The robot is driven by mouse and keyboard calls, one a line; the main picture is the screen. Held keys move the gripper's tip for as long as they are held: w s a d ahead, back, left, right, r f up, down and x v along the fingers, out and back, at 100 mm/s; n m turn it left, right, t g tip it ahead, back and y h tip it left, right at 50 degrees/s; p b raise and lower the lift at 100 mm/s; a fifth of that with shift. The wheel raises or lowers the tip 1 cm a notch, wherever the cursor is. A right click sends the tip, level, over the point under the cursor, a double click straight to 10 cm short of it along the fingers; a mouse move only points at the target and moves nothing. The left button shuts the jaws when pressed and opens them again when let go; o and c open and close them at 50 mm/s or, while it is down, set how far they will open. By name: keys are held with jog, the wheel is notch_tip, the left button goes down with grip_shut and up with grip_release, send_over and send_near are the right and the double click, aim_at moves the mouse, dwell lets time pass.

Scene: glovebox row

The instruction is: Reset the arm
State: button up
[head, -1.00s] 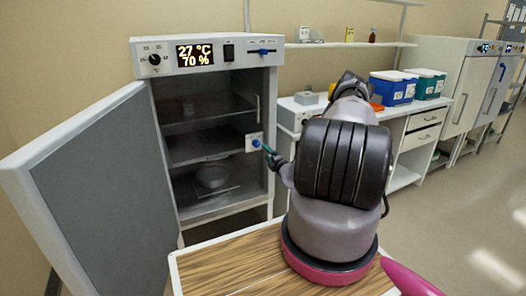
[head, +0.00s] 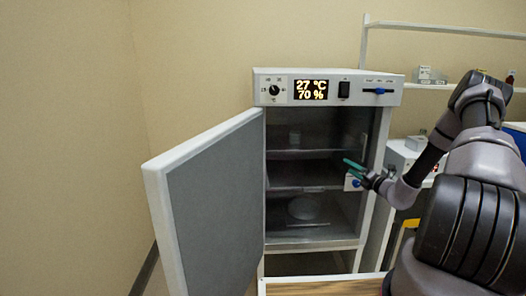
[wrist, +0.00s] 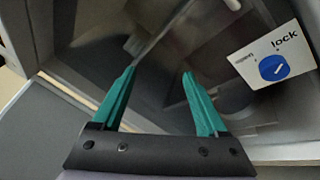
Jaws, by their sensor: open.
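My gripper (head: 347,163) is at the right side of the open front of an incubator cabinet (head: 272,190), close to a white plate with a blue lock knob (head: 356,183). In the wrist view my gripper (wrist: 158,75) shows two green fingers spread apart with nothing between them. The lock plate (wrist: 295,62) is to the right of the fingers, apart from them. My arm bends in from the right side of the head view.
The cabinet's grey door (head: 212,205) stands wide open to the left. Inside are shelves and a round dish (head: 303,208) low down. The display (head: 311,89) reads 27 °C and 70 %. A wall shelf (head: 440,85) and a bench are at the right.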

jog(key=s+a+r+n+g+y, duration=0.3)
jog(key=a+r+n+g, duration=0.1)
jog(key=a+r+n, duration=0.3)
jog(key=s+a+r+n+g+y, duration=0.2)
jog(key=s+a+r+n+g, duration=0.15)
jog(key=a+r+n, duration=0.35)
jog(key=s+a+r+n+g+h, duration=0.2)
jog(key=s+a+r+n+g, duration=0.35)
jog(key=s+r+n, duration=0.35)
jog(key=s+d+r+n+t+h, duration=0.1)
jog(key=s+r+n+h, duration=0.2)
jog(key=s, duration=0.5)
jog(key=s+d+r+n+t+h, duration=0.1)
jog(key=s+d+r+n+h, duration=0.1)
jog(key=s+r+n, duration=0.3)
jog(key=s+d+r+n+t+h, duration=0.1)
jog(key=s+r+n+h, duration=0.3)
jog(key=s, duration=0.8)
jog(key=shift+d+r+n, duration=0.3)
jog(key=shift+d+n, duration=0.45)
jog(key=shift+n, duration=0.45)
jog(key=shift+w, duration=0.1)
jog(key=shift+c, duration=0.3)
